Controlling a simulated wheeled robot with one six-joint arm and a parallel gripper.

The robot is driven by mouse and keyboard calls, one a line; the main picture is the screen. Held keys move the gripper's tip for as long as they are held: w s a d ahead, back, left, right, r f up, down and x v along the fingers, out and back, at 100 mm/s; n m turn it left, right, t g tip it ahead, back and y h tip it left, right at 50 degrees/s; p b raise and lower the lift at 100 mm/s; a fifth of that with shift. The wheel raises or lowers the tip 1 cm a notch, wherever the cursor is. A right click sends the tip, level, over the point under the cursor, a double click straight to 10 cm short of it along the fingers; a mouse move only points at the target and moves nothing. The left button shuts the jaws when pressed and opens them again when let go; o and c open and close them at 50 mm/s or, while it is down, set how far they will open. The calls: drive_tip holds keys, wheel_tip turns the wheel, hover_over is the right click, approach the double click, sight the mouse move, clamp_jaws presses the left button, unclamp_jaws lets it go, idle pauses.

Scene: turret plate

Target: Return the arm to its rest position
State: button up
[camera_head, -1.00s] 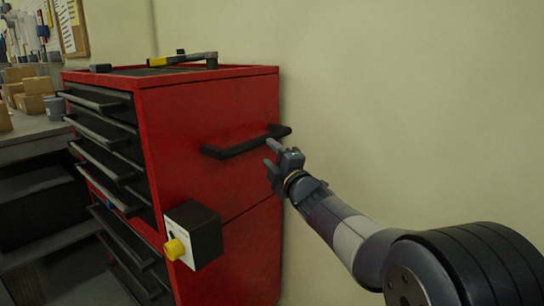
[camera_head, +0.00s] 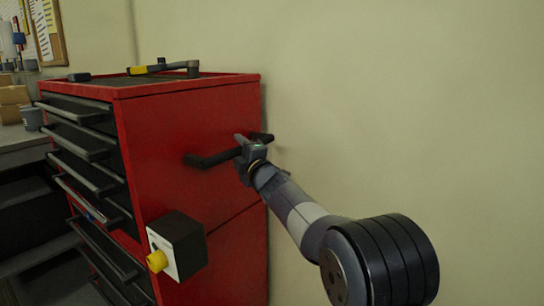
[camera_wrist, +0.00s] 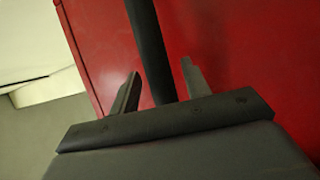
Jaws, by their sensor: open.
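My gripper (camera_head: 243,148) is at the end of my arm, which reaches from the lower right of the head view toward the side of a red tool cabinet (camera_head: 180,135). The gripper is in front of the black side handle (camera_head: 212,159) and hides part of it. In the wrist view the two fingers (camera_wrist: 157,85) are apart, with the black handle bar (camera_wrist: 148,45) showing between them. The red cabinet side (camera_wrist: 240,45) lies behind. I cannot tell whether the fingers touch the bar.
A black box with a yellow knob (camera_head: 178,245) sticks out from the cabinet side. Drawer handles (camera_head: 75,115) line the cabinet's left face. A yellow and black tool (camera_head: 160,68) lies on top. A bare wall (camera_head: 400,90) is at the right.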

drive_tip(key=shift+x, duration=1)
